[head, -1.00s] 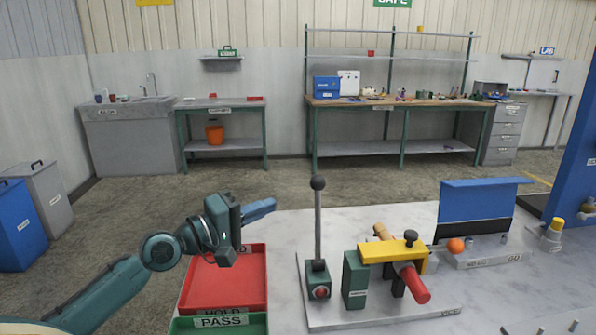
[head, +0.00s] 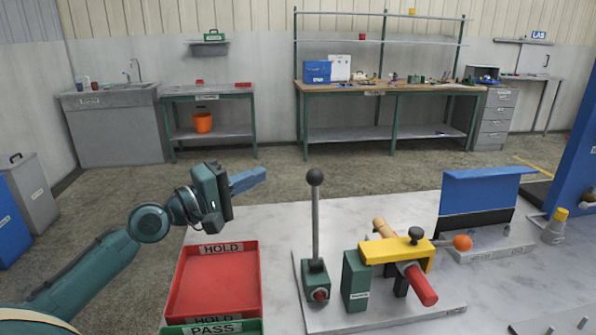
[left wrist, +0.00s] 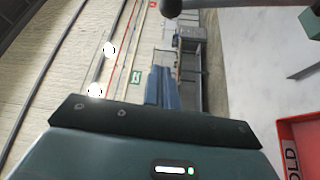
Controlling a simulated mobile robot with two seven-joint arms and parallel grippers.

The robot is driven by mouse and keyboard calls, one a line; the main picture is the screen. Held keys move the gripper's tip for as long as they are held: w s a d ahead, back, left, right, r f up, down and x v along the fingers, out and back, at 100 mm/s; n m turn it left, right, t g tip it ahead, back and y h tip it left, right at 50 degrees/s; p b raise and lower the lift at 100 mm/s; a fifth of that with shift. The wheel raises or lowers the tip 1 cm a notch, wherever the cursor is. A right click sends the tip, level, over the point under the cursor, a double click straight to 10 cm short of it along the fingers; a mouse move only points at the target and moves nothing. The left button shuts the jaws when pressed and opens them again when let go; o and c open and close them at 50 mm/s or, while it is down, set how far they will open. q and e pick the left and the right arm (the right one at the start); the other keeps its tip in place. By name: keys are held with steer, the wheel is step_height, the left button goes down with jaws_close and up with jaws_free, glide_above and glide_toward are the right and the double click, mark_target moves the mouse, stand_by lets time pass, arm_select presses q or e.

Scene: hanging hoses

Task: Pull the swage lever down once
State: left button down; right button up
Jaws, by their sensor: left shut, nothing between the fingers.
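The swage lever (head: 316,228) stands upright on the marble-topped bench, a grey rod with a black ball knob (head: 315,177) and a green base (head: 316,280). My left gripper (head: 262,174) is shut and empty, left of the knob at about its height in the head view, with a gap between them. In the left wrist view the blue fingers (left wrist: 160,86) are together, and a dark round knob (left wrist: 172,8) shows at the top edge. My right gripper is not in view.
A red HOLD tray (head: 212,282) lies below my left gripper, with a green PASS tray (head: 215,328) in front. Right of the lever stands a yellow clamp (head: 392,251) with a red-handled part (head: 421,285). A blue panel (head: 482,192) stands behind.

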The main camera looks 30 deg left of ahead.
arm_select(q)
steer(key=p+x, duration=0.3)
steer(key=x, duration=0.7)
steer(key=s+d+p, duration=0.2)
steer(key=s, duration=0.1)
steer(key=shift+d+f, duration=0.35)
steer(key=shift+f, duration=0.05)
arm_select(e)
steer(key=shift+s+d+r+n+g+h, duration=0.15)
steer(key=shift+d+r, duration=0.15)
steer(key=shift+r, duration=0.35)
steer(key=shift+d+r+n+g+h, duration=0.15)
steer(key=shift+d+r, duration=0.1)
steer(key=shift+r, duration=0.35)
arm_select(q)
steer(key=shift+s+d, duration=0.1)
